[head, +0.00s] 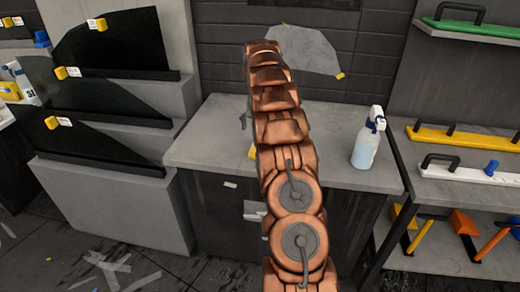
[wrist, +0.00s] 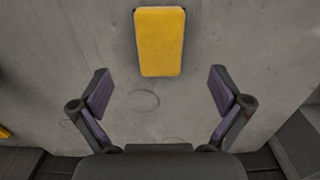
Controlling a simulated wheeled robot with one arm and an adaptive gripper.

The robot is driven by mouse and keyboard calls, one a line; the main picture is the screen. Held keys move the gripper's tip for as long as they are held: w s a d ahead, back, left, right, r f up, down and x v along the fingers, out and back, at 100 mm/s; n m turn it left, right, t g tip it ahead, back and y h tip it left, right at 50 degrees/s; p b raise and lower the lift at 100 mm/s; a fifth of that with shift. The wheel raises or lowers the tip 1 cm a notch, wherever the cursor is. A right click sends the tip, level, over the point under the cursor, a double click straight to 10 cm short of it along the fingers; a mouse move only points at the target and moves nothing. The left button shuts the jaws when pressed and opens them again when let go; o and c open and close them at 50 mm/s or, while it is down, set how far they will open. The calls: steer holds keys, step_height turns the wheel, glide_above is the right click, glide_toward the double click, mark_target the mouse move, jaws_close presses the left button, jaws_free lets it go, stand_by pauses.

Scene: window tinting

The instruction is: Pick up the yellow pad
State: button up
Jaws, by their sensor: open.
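The yellow pad (wrist: 159,42) lies flat on a grey surface in the wrist view, at the top middle. It is a rounded rectangle. My gripper (wrist: 160,84) is open and empty, with its two fingers spread wide. The pad is ahead of the fingertips, roughly centred between them, and no finger touches it. In the head view my copper arm covers the middle of the grey worktop (head: 215,137) and hides most of my gripper. A small yellow piece (head: 252,153) shows at the arm's left edge; I cannot tell if it is the pad.
A spray bottle (head: 366,142) stands on the worktop, right of my arm. Dark glass panels (head: 95,95) rest on stepped stands at the left. Shelves with tools, including a yellow one (head: 455,138), stand at the right. Another yellow thing (wrist: 4,132) shows at the wrist view's left edge.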

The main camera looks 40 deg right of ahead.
steer(key=shift+d+f, duration=0.4)
steer(key=shift+d, duration=0.3)
steer(key=shift+f, duration=0.2)
steer(key=shift+w+a+f+p, duration=0.15)
steer(key=shift+f+p, duration=0.65)
steer(key=shift+f, duration=1.1)
steer(key=shift+w+a+f+p, duration=0.15)
steer(key=shift+f+p, duration=0.6)
steer(key=shift+f, duration=1.15)
steer(key=shift+d, duration=0.1)
steer(key=c, duration=1.2)
